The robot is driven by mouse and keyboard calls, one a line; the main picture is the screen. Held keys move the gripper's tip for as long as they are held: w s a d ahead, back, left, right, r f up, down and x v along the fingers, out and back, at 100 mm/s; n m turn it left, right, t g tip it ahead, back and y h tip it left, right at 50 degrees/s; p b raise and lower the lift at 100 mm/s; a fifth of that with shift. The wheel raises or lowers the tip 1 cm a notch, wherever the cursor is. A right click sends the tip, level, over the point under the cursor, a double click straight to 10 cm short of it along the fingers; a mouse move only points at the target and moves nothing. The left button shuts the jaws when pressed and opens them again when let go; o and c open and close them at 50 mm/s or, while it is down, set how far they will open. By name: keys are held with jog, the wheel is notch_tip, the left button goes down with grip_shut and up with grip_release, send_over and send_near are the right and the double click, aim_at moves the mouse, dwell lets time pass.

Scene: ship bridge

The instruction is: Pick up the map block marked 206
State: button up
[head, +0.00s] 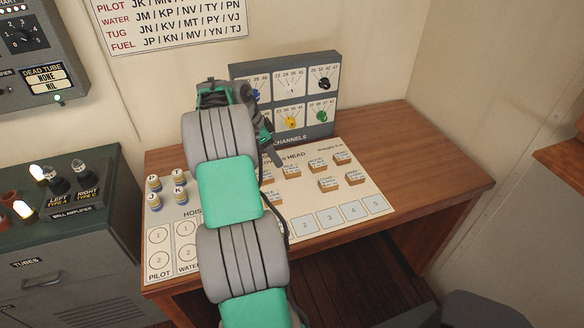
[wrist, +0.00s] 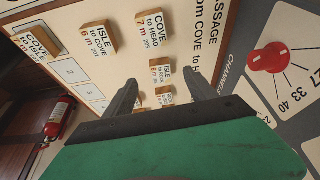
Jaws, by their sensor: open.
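Several small wooden map blocks with white printed tops lie on the white chart sheet (head: 300,195). Their numbers are too small to read surely, so I cannot tell which is marked 206. In the wrist view, an ISLE block (wrist: 160,74) shows between the fingers, with other blocks just below it. Larger in that view are a COVE to HEAD block (wrist: 155,28), an ISLE to COVE block (wrist: 97,37) and another COVE block (wrist: 37,43). My gripper (wrist: 158,78) is open and empty above the sheet. In the head view my arm hides part of the sheet.
A grey CHANNELS panel (head: 330,128) with coloured knobs stands behind the sheet, close to my gripper. Several striped pegs (head: 179,182) stand at the sheet's left. The desk's right side (head: 420,165) is clear. A wall bounds the desk at the back.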

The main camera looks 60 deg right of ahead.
aim_at(291, 169)
jog(key=shift+s+d+f+m, duration=0.7)
jog(key=shift+s+d+f, duration=0.3)
jog(key=shift+s, duration=0.2)
jog(key=x, duration=0.2)
jog(key=p+x, duration=0.1)
jog(key=x, duration=0.1)
jog(key=p+x, duration=0.1)
jog(key=x, duration=0.1)
jog(key=shift+s+d+f, duration=0.15)
jog(key=shift+d, duration=0.2)
jog(key=c, duration=1.4)
grip_shut()
